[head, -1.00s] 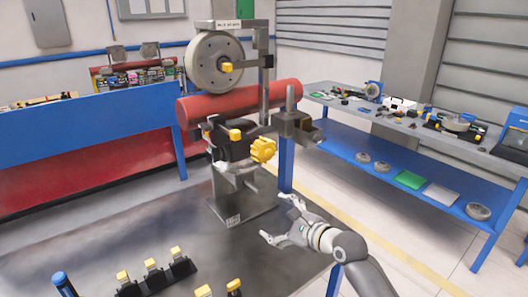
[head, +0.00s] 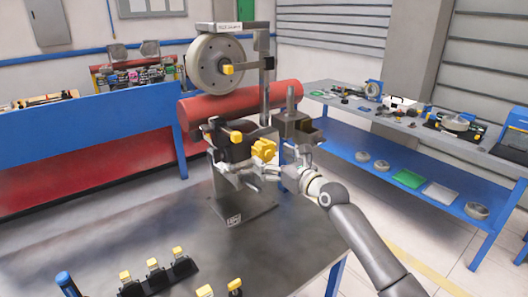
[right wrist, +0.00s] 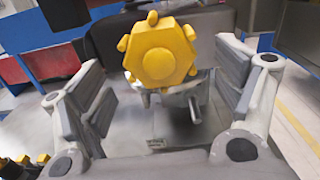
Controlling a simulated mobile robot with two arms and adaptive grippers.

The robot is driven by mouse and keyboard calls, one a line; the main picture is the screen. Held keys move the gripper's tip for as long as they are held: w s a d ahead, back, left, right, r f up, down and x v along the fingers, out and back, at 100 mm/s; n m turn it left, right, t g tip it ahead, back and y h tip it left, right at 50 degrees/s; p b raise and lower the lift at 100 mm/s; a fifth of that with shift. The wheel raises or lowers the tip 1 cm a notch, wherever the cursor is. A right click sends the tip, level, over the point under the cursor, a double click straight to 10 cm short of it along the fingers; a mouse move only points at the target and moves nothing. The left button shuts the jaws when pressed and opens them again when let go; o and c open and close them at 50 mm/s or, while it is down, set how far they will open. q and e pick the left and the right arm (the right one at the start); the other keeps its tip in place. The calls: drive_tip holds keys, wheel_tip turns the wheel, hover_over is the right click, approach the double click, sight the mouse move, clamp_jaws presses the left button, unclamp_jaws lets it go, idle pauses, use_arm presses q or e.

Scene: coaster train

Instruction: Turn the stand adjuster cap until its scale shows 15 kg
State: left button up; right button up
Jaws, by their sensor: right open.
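A yellow lobed knob (head: 263,150), which looks like the adjuster cap, sits on the front of the dark stand body (head: 228,150) below the red cylinder. In the right wrist view the yellow knob (right wrist: 160,54) is large, face-on, between and beyond the two finger pads. My right gripper (head: 283,164) is open, just in front and to the right of the knob. The pads show gaps on both sides of it and do not appear to touch it. No scale or reading can be made out. My left gripper is not in view.
The stand's base (head: 240,208) rests on a dark table (head: 150,225). A grey wheel (head: 215,62) and a red cylinder (head: 235,100) are above the knob. A grey block (head: 297,128) stands close above my right gripper. Black holders with yellow caps (head: 155,275) are at the front left.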

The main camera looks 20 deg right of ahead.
sight(268, 156)
drive_tip(key=shift+x, duration=2.25)
drive_tip(key=c, duration=1)
drive_tip(key=shift+n, duration=0.3)
